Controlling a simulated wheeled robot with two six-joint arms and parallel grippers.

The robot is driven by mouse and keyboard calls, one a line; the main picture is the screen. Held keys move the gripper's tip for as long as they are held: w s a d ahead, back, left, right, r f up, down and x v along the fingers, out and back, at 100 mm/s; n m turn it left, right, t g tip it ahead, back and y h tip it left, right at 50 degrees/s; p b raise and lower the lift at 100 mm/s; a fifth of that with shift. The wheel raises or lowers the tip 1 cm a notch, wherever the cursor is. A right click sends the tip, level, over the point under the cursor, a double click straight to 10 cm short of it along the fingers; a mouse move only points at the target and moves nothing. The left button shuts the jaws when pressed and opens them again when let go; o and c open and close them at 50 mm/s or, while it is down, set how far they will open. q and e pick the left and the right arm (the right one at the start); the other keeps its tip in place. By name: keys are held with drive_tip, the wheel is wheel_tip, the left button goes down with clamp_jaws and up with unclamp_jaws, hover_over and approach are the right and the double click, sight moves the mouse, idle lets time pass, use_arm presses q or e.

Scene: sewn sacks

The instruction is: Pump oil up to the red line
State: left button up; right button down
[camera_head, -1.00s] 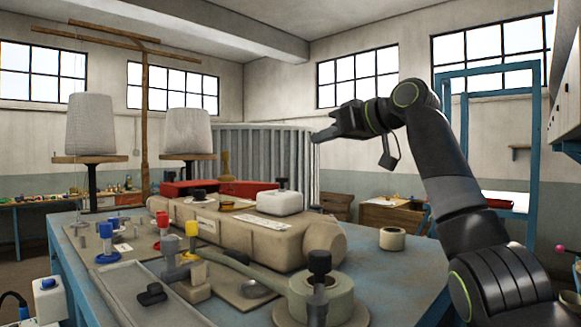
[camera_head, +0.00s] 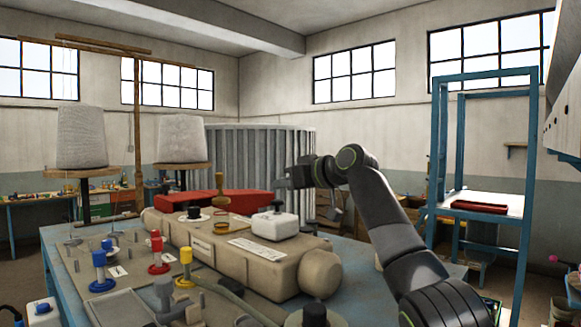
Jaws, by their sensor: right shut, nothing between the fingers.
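My right gripper (camera_head: 281,184) is shut and empty, reaching in from the right in the air above the tan machine (camera_head: 235,258) on the blue bench. In the picture it shows just above a white box (camera_head: 274,227) with a black knob (camera_head: 277,207) on the machine's top; they look apart. Another black knob (camera_head: 194,210) stands farther left on the machine. I cannot tell which part is the oil pump, and no red line or oil level can be made out. My left gripper is not in view.
Blue (camera_head: 98,262), red (camera_head: 157,244) and yellow (camera_head: 185,262) capped posts stand on the bench's left side. White cones (camera_head: 81,137) stand behind. A blue frame (camera_head: 434,170) with a red tray (camera_head: 479,207) stands right. The air around my gripper looks clear.

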drive_tip(key=shift+f+p, duration=0.35)
drive_tip(key=shift+f, duration=0.7)
drive_tip(key=shift+s, duration=0.1)
